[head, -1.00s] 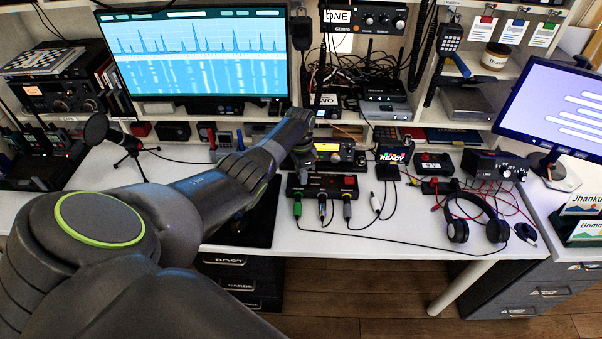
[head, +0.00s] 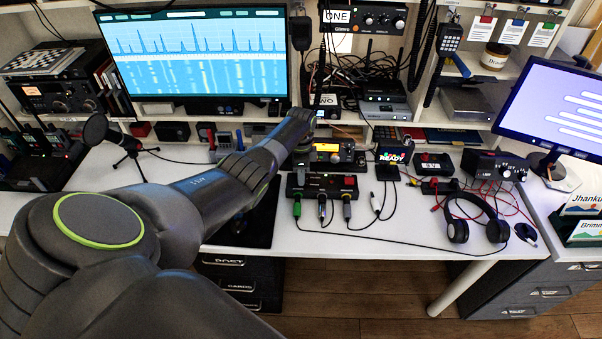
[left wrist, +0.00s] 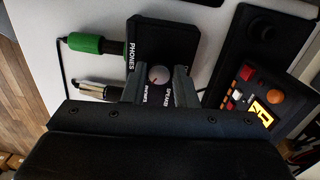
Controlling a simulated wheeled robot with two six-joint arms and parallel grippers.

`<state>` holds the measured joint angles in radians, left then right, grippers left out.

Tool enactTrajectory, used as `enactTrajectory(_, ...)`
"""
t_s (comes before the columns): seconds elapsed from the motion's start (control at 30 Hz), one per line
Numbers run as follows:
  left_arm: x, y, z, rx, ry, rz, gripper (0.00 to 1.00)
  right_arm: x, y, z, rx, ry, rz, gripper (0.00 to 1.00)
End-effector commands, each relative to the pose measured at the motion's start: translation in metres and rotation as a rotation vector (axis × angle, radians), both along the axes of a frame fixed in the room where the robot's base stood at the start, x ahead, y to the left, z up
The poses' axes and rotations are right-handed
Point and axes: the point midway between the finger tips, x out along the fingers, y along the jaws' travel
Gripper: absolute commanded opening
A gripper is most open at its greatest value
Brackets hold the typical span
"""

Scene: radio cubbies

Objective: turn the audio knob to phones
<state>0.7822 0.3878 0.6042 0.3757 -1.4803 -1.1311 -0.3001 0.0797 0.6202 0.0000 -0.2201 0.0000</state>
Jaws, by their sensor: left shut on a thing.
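The audio box (head: 326,186) is a small black unit on the white desk, with plugs along its front edge. In the left wrist view the box (left wrist: 148,38) shows a PHONES label beside a green plug (left wrist: 84,44) and a SPEAKER label lower down. Its small round knob (left wrist: 159,76) has a pale top and sits between my left gripper's fingers. My left gripper (left wrist: 159,86) is shut on the knob; it also shows in the head view (head: 301,160), over the box's back left side. I cannot tell which label the knob points to. My right gripper is out of view.
A radio with a yellow display (head: 328,148) stands just behind the box. A READY unit (head: 394,155) and headphones (head: 471,215) lie to the right, with loose cables between. A large monitor (head: 195,52) stands behind my left arm.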

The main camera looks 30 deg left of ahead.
Motion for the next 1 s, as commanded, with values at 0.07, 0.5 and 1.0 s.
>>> enactTrajectory(0.07,0.002,0.000,0.002,0.001,-0.004,-0.002,0.03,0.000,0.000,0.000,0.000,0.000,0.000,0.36)
enactTrajectory(0.5,0.001,0.000,0.001,0.000,-0.002,0.000,0.47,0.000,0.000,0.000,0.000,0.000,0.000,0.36)
enactTrajectory(1.0,0.004,0.002,0.056,0.001,-0.007,0.000,0.47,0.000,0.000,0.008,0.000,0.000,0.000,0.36)
